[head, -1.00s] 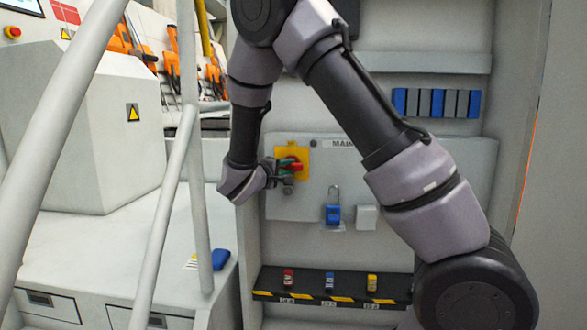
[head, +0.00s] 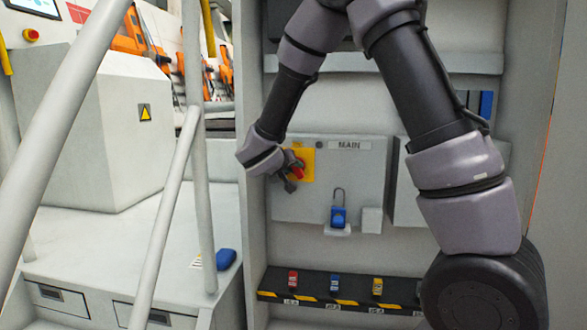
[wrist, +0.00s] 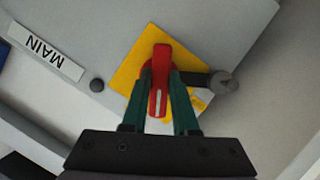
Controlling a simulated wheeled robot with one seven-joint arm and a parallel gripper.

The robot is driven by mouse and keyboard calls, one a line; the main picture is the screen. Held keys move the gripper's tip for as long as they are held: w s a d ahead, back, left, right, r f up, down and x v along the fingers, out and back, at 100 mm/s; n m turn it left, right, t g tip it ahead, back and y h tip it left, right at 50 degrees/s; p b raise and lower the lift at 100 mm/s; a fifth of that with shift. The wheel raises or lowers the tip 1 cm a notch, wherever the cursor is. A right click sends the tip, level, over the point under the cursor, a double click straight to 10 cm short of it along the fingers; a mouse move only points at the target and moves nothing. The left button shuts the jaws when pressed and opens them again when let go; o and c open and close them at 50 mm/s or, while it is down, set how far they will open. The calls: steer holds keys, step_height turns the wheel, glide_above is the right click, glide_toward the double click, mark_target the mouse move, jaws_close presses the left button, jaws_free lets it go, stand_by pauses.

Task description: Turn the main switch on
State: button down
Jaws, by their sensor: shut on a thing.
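The main switch is a red rotary handle (wrist: 160,82) on a yellow plate (wrist: 132,68), mounted on a grey panel (head: 318,205) beside a MAIN label (head: 349,145). My gripper (wrist: 162,92) has its two green fingers on either side of the red handle, shut on it. In the head view my gripper (head: 292,172) is at the switch from the left and hides part of it. The yellow plate also shows in the head view (head: 308,157). In the wrist view a dark bar with a grey round end (wrist: 224,82) sticks out beside the handle.
A blue padlock (head: 338,216) sits on a small ledge below the switch, with a pale box (head: 371,220) beside it. A lower shelf (head: 340,290) holds red, blue and yellow small items. Grey railings (head: 200,180) stand at the left.

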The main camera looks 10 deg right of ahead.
steer(key=m+y, duration=0.1)
steer(key=m, duration=0.1)
steer(key=m+y, duration=0.1)
steer(key=m, duration=0.1)
steer(key=shift+s+d+t+y, duration=0.1)
steer(key=shift+d+t+y, duration=0.05)
steer(key=shift+t+y, duration=0.2)
stand_by(0.4)
steer(key=c, duration=0.7)
jaws_free()
steer(key=v, duration=1)
steer(key=shift+s+r, duration=0.2)
steer(key=shift+s, duration=0.15)
